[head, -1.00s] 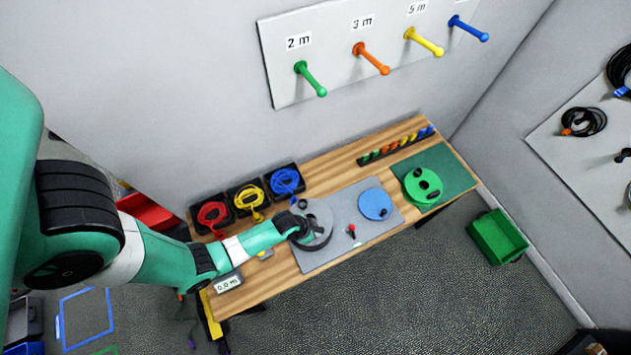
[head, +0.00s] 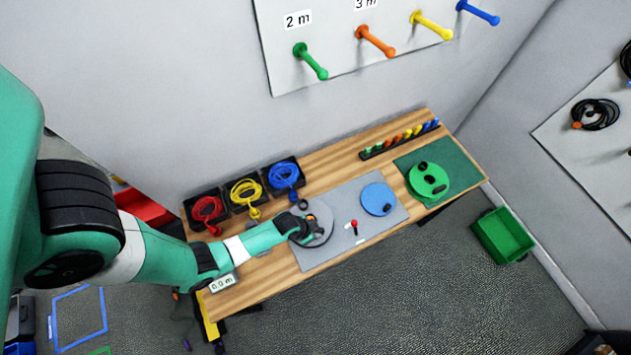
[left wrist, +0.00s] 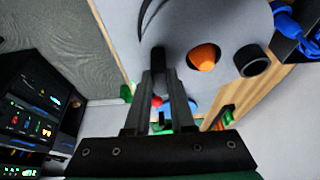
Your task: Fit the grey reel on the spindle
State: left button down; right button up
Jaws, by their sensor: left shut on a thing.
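The grey reel (head: 322,231) is a flat round disc over the left part of the grey mat on the table. My left gripper (head: 303,230) is at its left side. In the left wrist view the fingers (left wrist: 158,75) are shut on a small black part at the edge of the grey reel (left wrist: 210,20). A rounded orange tip (left wrist: 204,57), apparently the spindle's, shows in a round hole of the reel. A black knob (left wrist: 252,61) stands beside the hole. I cannot tell how far down the reel sits. My right gripper is not in view.
A blue disc (head: 379,199) and a red-topped knob (head: 354,224) are right of the reel. A green reel (head: 428,180) lies on a green mat. Black bins with red, yellow and blue (head: 284,176) cables stand behind. Coloured pegs (head: 311,62) stick out from the wall board.

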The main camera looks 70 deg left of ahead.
pick_arm(q)
jog(key=c, duration=0.7)
grip_release()
jog(key=p+v, duration=0.8)
jog(key=v, duration=0.3)
jog(key=shift+r, duration=0.35)
